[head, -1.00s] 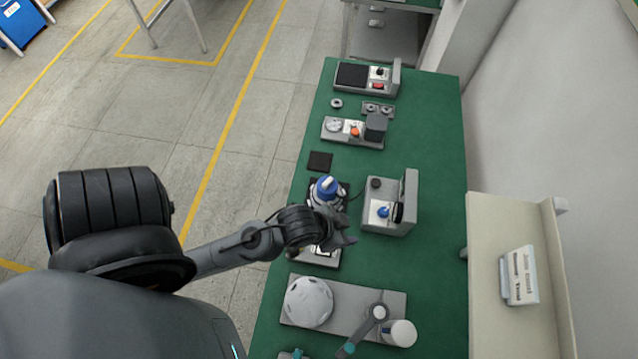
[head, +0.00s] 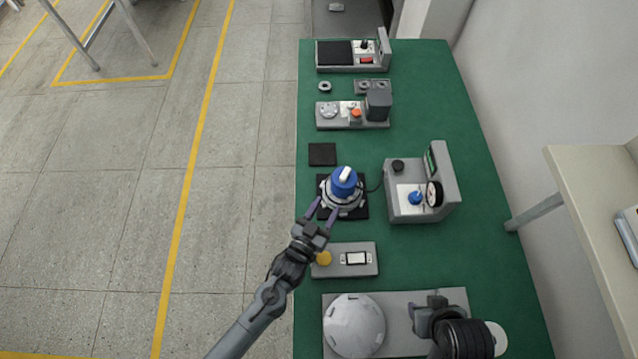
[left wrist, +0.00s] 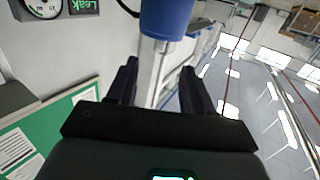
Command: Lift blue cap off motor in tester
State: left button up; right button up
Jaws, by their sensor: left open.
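The blue cap (head: 343,184) with a white top sits on the round grey motor (head: 343,205), on a black pad in the middle of the bench. My left gripper (head: 322,209) is open at the near-left side of the motor, its fingers pointing towards it. In the left wrist view the blue cap (left wrist: 167,18) is at the top, above and beyond the open fingers (left wrist: 160,85). A pale metallic shaft shows between the fingers, below the cap. I see no finger touching the cap.
A grey tester with a gauge (head: 434,194) and blue knob (head: 416,198) stands right of the motor. A grey box with a yellow button (head: 324,258) lies nearer. A white dome (head: 354,325) is at the front. A small black pad (head: 322,154) lies behind the motor.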

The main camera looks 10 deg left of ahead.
aim_at(342, 180)
pick_arm(q)
jog(key=shift+t+h, duration=0.3)
jog(key=x, duration=0.3)
jog(key=b+x, duration=0.1)
jog(key=x, duration=0.2)
jog(key=shift+w+r, duration=0.25)
jog(key=shift+w, duration=0.15)
jog(key=shift+b+x, duration=0.4)
jog(key=shift+x, duration=2.7)
jog(key=shift+f, duration=0.1)
jog(key=shift+c, duration=0.3)
grip_shut()
